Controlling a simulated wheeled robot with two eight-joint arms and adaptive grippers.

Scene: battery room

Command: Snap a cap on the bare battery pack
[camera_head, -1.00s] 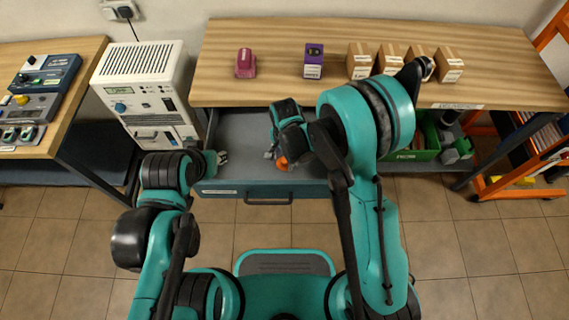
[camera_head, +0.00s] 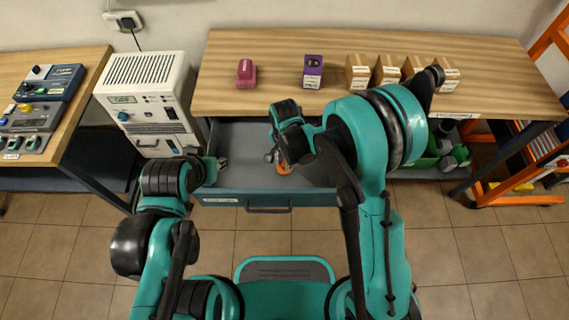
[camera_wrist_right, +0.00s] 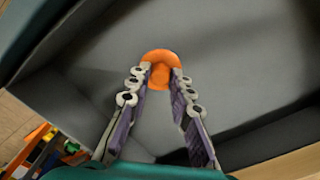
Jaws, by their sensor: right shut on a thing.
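A small orange cap (camera_head: 284,168) is in the open grey drawer (camera_head: 325,172). My right gripper (camera_head: 281,158) reaches down into the drawer and is shut on it. In the right wrist view the orange cap (camera_wrist_right: 160,65) sits between the tips of the two fingers (camera_wrist_right: 160,78). My left gripper (camera_head: 221,162) is near the drawer's left side; its jaws are too small to read. A purple pack (camera_head: 313,66) with a dark top and white label stands on the wooden bench. A maroon pack (camera_head: 246,73) stands left of it. I cannot tell clearly which is bare.
Several cardboard boxes (camera_head: 357,72) stand in a row on the bench's right side. A white cabinet unit (camera_head: 150,100) stands left of the drawer. A side table (camera_head: 84,88) holds control devices. A green crate (camera_head: 427,160) is under the bench, with an orange rack (camera_head: 540,165) at right.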

